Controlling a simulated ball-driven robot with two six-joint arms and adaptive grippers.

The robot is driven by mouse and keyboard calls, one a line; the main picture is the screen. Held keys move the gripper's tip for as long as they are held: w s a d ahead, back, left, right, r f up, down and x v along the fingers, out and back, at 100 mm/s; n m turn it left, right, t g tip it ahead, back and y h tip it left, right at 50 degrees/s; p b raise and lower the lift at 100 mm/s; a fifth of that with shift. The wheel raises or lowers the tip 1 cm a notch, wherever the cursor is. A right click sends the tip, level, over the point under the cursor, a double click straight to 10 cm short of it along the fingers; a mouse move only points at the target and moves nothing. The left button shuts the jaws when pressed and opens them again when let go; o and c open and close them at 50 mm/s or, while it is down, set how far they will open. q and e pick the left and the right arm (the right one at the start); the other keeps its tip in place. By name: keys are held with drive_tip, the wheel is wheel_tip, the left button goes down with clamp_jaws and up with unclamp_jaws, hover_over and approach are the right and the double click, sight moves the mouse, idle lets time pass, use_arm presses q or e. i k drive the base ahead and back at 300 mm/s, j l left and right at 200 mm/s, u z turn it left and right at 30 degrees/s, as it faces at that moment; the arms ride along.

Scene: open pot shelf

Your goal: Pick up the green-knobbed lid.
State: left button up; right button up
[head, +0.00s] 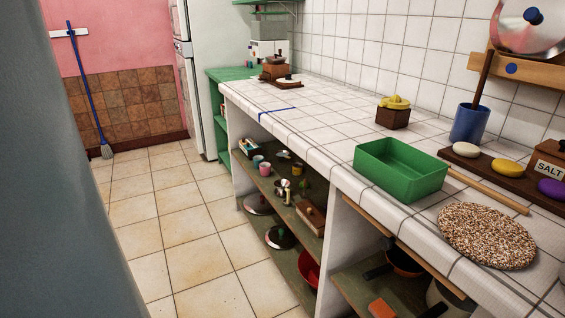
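A round metal lid (279,240) lies low in the open shelf under the counter, near its front edge. Its small knob looks green, though it is small in this view. Another metal lid (256,207) lies further back on the same low level, and its knob colour is hard to make out. A third, shiny lid (515,38) with a blue knob is up on the wall rack at the top right. Neither of my grippers shows in the head view.
The tiled counter (330,130) overhangs the shelf. The middle shelf board (268,185) above the lids holds cups, a small pot and a wooden box. A red bowl (309,268) is right of the lid. The tiled floor (200,230) before the shelf is clear. A green tray (400,180) stands on the counter.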

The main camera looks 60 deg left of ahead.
sight(280, 237)
drive_tip(key=u, duration=1.9)
drive_tip(key=i+j+z, duration=0.1)
drive_tip(key=z, duration=0.7)
drive_tip(key=i+j+z, duration=0.25)
drive_tip(key=j+z, duration=0.2)
drive_tip(key=j, duration=0.2)
drive_tip(key=i+j+z, duration=0.1)
drive_tip(key=j+z, duration=0.35)
drive_tip(key=j, duration=0.25)
drive_tip(key=i, duration=0.05)
